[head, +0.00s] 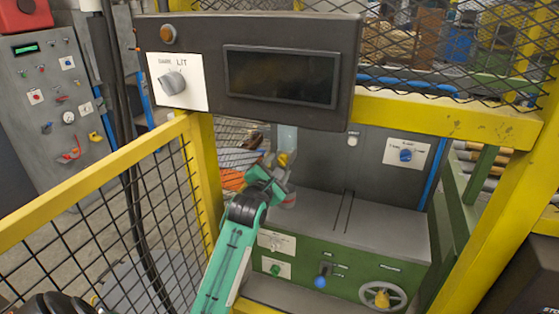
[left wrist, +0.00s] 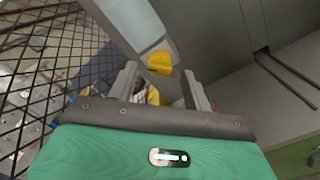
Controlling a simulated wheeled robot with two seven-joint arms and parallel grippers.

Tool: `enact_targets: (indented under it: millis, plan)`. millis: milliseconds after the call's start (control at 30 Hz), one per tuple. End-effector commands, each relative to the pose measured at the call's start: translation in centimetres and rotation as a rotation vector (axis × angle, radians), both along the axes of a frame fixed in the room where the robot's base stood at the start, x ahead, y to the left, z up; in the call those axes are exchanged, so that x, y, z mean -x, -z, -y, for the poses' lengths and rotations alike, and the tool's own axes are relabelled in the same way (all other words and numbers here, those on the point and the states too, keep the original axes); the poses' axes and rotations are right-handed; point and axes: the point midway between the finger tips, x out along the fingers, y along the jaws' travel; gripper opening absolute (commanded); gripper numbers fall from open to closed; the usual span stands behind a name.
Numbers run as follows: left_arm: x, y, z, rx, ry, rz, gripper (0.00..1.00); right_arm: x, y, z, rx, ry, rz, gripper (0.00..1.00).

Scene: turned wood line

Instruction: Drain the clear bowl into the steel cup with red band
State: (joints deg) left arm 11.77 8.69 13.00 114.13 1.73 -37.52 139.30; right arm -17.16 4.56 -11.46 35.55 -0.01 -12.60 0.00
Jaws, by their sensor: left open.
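The clear bowl (head: 287,138) hangs in front of the grey machine back, with a yellow tap (head: 284,159) at its lower end. In the left wrist view the bowl (left wrist: 132,22) comes down from the top, its yellow tap (left wrist: 160,63) just beyond my fingers. My left gripper (head: 270,168) is open close to the tap; in the wrist view its fingers (left wrist: 160,86) stand apart below the tap. Contact cannot be told. The steel cup with a reddish band (head: 289,198) stands below the bowl, partly hidden by my left arm.
A dark panel box (head: 348,75) with a LIT knob hangs above the opening. A yellow frame with mesh (head: 110,185) bounds the left side. The green machine (head: 330,262) has a blue-knobbed lever and a handwheel; its grey top (head: 385,225) is clear on the right.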

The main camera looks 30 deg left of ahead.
Motion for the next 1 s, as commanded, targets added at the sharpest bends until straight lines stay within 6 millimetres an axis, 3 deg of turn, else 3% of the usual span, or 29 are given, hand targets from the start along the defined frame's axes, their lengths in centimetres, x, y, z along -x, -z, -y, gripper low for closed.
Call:
enact_targets:
  millis: [200, 533, 767, 1000]
  plan:
    - [-1.7, -0.1, -0.4, 0.000, 0.000, 0.000, 0.50, 0.1, -0.7, 0.1, 0.001, 0.000, -0.001, 0.00]
    - [-2.0, 0.1, -0.5, -0.001, 0.000, 0.000, 0.50, 0.1, -0.7, 0.1, 0.001, 0.000, -0.001, 0.00]
    - [-2.0, 0.1, -0.5, -0.001, 0.000, 0.000, 0.07, 0.1, -0.7, 0.1, 0.001, 0.000, -0.001, 0.00]
    - [-2.0, 0.1, -0.5, -0.012, -0.001, -0.003, 0.06, 0.1, -0.8, 0.1, 0.001, 0.000, -0.002, 0.00]
